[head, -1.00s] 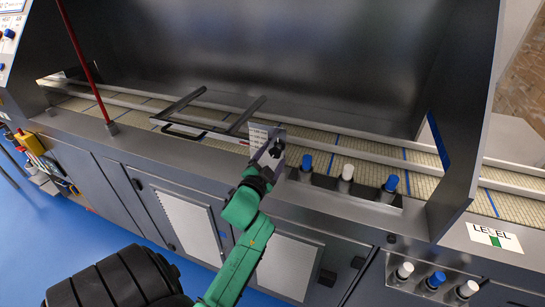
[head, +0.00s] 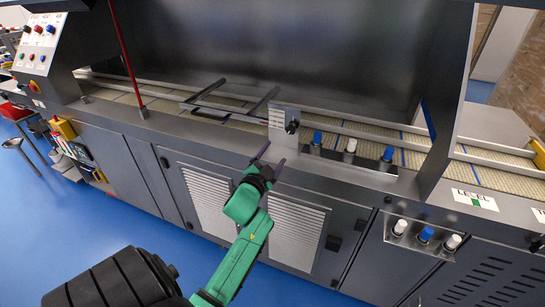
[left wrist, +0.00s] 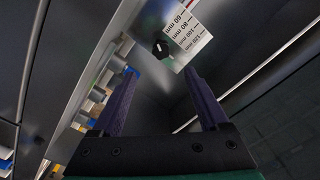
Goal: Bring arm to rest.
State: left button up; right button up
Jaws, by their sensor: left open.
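My left gripper (head: 270,160) is open, with two dark fingers spread and nothing between them. In the head view it is in front of the grey machine's front edge, just below a pale plate (head: 281,113) with a black knob (head: 292,127). In the left wrist view the fingers (left wrist: 160,80) stand apart, and the plate with its millimetre scale (left wrist: 190,28) and the knob (left wrist: 162,49) show beyond them. The green arm reaches up from the bottom of the head view. My right gripper is not in view.
A row of blue and white knobs (head: 349,149) lies right of the plate. A dark frame (head: 229,110) rests across the conveyor (head: 400,155). A red rod (head: 126,50) rises at left. Blue floor (head: 80,225) is open at lower left.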

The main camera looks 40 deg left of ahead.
pick_arm(q)
jog(key=s+d+f+g+h, duration=0.2)
jog(key=s+d+f+g, duration=0.15)
jog(key=f, duration=0.85)
jog(key=s+d+f+n+g+h, duration=0.1)
jog(key=s+d+f+g, duration=0.3)
jog(key=f, duration=0.9)
jog(key=s+d+f+g+h, duration=0.15)
jog(key=s+f, duration=0.35)
jog(key=f, duration=0.7)
jog(key=s+d+f+g, duration=0.1)
jog(key=s+f+g, duration=0.1)
jog(key=s+f, duration=0.3)
jog(key=s+d+f+n+g, duration=0.1)
jog(key=s+f, duration=0.4)
jog(key=s, duration=0.9)
jog(key=s+d+f+n+g+h, duration=0.1)
jog(key=s+d+f+g, duration=0.2)
jog(key=s+f, duration=0.3)
jog(key=s+g, duration=0.1)
jog(key=s, duration=0.3)
